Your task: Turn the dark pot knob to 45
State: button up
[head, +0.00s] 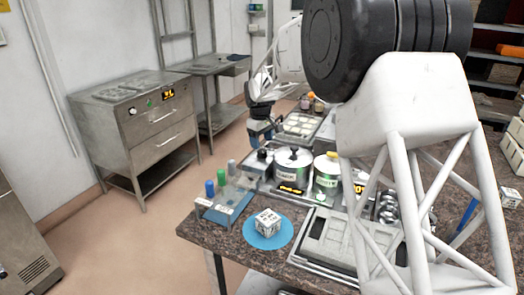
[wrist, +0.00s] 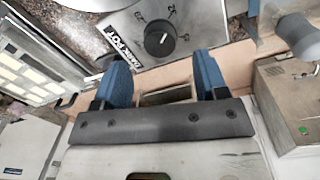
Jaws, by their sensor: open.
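The dark pot knob (wrist: 160,40) is black and round with a white pointer line, on a grey panel (wrist: 190,12) lettered "DARK POT". The pointer slants toward the upper right of the wrist view, near a printed mark; the scale is only partly readable. My gripper (wrist: 162,66) is open, its two blue fingers apart, with nothing between them. The knob lies just beyond the fingertips and appears untouched. In the head view my gripper (head: 262,134) hangs over the far left end of the pot station.
A blue rack with colored bottles (head: 222,197) and a white cube (head: 267,222) on a blue disc (head: 251,239) stand at the front left of the stone counter. A mould tray (head: 301,125) lies behind the pots. Steel cabinets (head: 137,130) stand apart at the left.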

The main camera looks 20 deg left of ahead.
aim_at(262, 151)
jog(key=shift+w+f, duration=0.15)
jog(key=shift+f, duration=2.2)
jog(key=shift+c, duration=0.4)
jog(key=c, duration=0.8)
jog(key=shift+c, duration=0.2)
jog(key=shift+m, duration=0.4)
jog(key=m, duration=1.2)
jog(key=shift+m+g, duration=0.3)
